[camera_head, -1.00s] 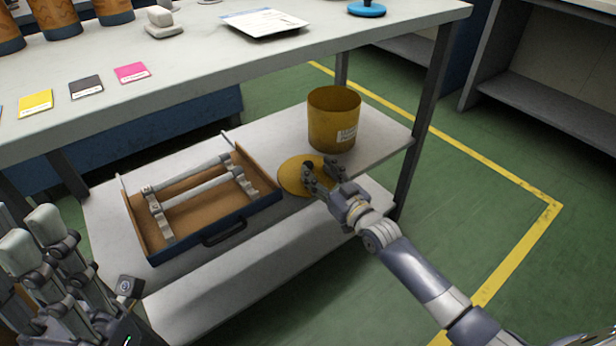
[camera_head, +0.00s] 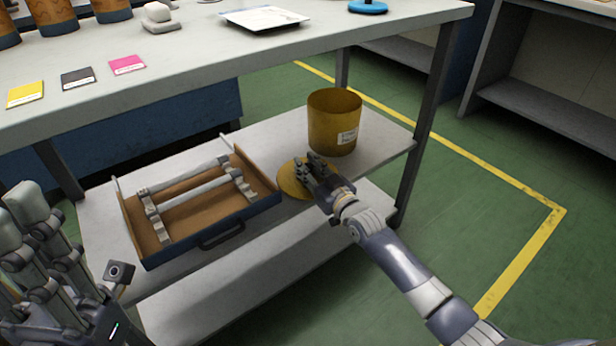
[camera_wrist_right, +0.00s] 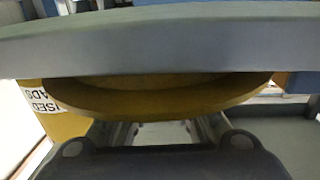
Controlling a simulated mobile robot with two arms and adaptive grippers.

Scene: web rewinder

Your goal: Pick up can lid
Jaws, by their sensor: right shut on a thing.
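The can lid (camera_head: 288,184) is a flat yellow-brown disc at the front right of the lower shelf, beside the open can. My right gripper (camera_head: 308,168) is over the lid and shut on it, hiding part of its right side. In the right wrist view the lid (camera_wrist_right: 150,103) shows as a yellow disc seen almost edge-on, in front of the gripper. Whether it is clear of the shelf is hard to tell. My left gripper (camera_head: 25,225) is at the lower left, away from the lid, its fingers pointing up; its opening is unclear.
The yellow-brown can (camera_head: 332,130) stands just behind the lid on the shelf (camera_head: 376,143). A blue-fronted drawer tray (camera_head: 185,241) with grey bars lies to the left. The worktop (camera_head: 190,62) overhangs above, and a table leg (camera_head: 419,130) stands at the right.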

